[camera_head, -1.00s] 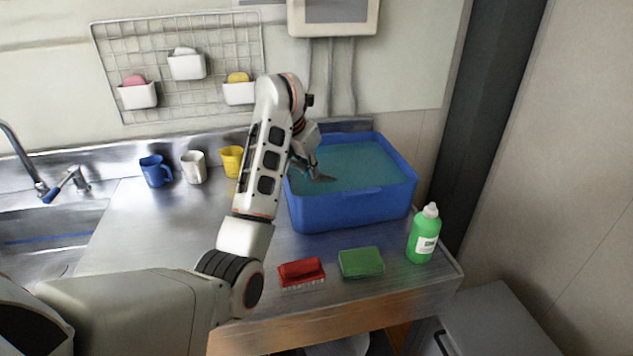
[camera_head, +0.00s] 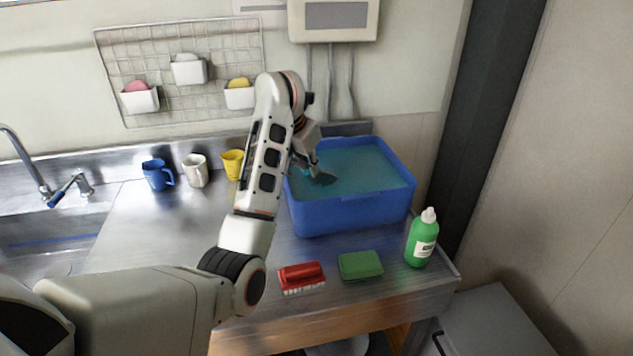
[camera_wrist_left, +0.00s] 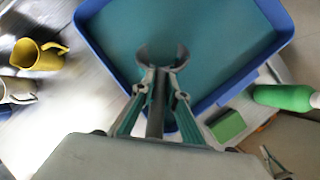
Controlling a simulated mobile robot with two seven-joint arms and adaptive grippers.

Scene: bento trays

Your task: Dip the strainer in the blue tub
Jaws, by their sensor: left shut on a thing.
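The blue tub (camera_head: 352,212) stands on the steel counter, filled with blue-green water (camera_head: 365,170). Its rim also frames the left wrist view (camera_wrist_left: 97,45). My left gripper (camera_head: 307,163) is over the tub's left part, pointing down at the water. In the left wrist view the gripper (camera_wrist_left: 160,84) is shut on the dark handle of the strainer (camera_wrist_left: 155,118). The strainer's dark head (camera_head: 323,179) is at the water surface inside the tub. Only a curved part of its rim shows in the wrist view; the rest appears under water. My right gripper is not in view.
A red brush (camera_head: 301,276), a green sponge (camera_head: 360,265) and a green bottle (camera_head: 422,240) stand in front of the tub. Blue (camera_head: 156,175), white (camera_head: 195,171) and yellow (camera_head: 232,165) mugs are at the back left. The counter's left middle is clear.

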